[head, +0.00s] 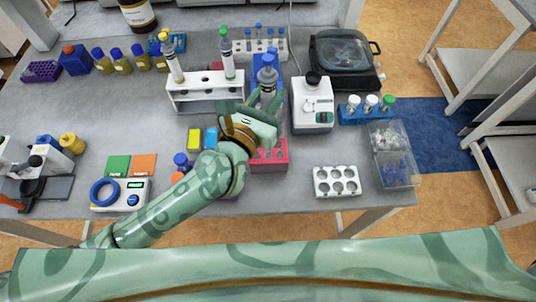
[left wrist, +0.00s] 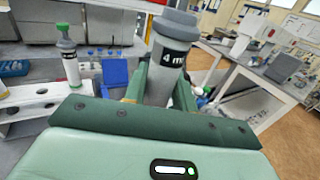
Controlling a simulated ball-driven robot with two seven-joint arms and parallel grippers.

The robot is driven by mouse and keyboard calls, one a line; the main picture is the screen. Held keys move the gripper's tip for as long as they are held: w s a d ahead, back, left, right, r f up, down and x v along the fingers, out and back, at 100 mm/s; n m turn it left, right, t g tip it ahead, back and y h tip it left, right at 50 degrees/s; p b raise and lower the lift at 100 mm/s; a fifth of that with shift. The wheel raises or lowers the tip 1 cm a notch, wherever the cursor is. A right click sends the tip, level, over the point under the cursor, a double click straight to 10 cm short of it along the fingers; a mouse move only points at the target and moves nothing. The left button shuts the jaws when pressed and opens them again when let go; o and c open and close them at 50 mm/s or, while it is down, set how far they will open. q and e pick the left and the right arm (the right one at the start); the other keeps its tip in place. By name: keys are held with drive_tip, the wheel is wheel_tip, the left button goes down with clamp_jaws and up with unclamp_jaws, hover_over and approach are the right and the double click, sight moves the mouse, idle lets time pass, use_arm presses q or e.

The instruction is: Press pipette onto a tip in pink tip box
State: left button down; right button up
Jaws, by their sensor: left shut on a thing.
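The pipette also shows in the left wrist view (left wrist: 173,45), with a dark band reading "4 m" and more cut off. The pink tip box (head: 270,156) stands on the table below my left gripper. My gripper and forearm cover part of the box, and the pipette's lower end is hidden, so I cannot tell whether it touches a tip. My right gripper is not in view.
A white rack (head: 205,92) with two pipettes stands left of the gripper. A white mixer-like device (head: 312,105) stands close on the right. A white holder with round wells (head: 336,181) lies at the front right. Bare table lies between it and the pink box.

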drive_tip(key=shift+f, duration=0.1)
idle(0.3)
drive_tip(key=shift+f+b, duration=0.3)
drive_tip(key=shift+b, duration=0.05)
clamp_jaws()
idle(1.4)
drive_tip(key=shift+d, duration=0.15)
